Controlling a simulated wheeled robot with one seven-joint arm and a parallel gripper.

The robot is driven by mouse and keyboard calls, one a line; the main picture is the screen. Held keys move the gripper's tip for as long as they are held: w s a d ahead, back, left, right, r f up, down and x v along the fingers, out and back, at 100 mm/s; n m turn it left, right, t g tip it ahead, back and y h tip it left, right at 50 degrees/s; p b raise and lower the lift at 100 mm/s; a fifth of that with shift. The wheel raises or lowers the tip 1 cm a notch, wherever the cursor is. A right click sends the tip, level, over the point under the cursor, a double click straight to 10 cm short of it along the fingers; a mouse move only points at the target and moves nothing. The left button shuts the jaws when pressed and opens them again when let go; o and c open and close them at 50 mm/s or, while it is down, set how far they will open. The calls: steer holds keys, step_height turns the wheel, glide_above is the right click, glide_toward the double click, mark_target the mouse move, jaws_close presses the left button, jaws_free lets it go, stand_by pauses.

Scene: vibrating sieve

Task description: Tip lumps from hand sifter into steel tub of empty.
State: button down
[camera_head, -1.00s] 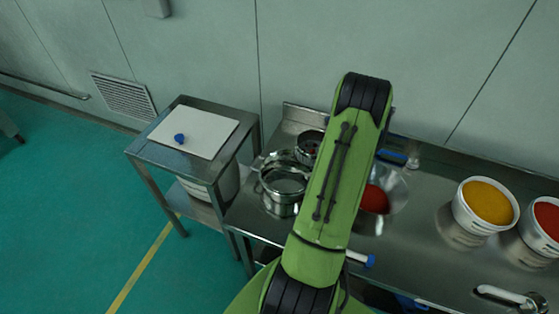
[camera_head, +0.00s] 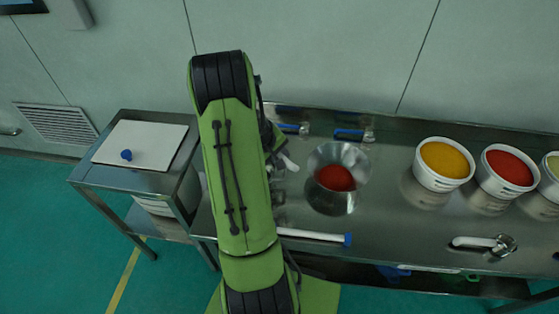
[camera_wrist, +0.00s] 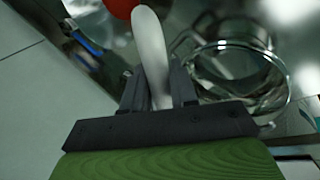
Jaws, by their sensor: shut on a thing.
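My gripper (camera_wrist: 160,85) is shut on a pale, rounded handle (camera_wrist: 150,45), which I take as the handle of the hand sifter. A pale end of it shows right of my arm in the head view (camera_head: 289,161). A shiny round steel rim (camera_wrist: 288,88) lies right of the fingers in the wrist view. I cannot tell whether this is the sifter's ring or the steel tub. Any lumps are not clear. In the head view my arm hides the left part of the bench, where the steel vessels stood.
A steel bowl with red powder (camera_head: 337,203) stands on the steel bench (camera_head: 400,215). Yellow (camera_head: 445,164) and red (camera_head: 508,170) tubs stand right of it. A side table (camera_head: 85,176) is left.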

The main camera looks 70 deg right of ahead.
steer(key=a+g+h+b, duration=0.1)
steer(key=h+b, duration=0.1)
steer(key=b, duration=0.3)
steer(key=w+a+f+g+h+b, duration=0.1)
steer(key=g+h+b, duration=0.1)
steer(key=b, duration=0.4)
steer(key=w+a+g+h+b, duration=0.1)
steer(key=g+h+b, duration=0.1)
steer(key=b, duration=0.4)
steer(key=shift+f+h, duration=0.4)
steer(key=shift+h, duration=0.4)
steer(key=shift+r, duration=0.1)
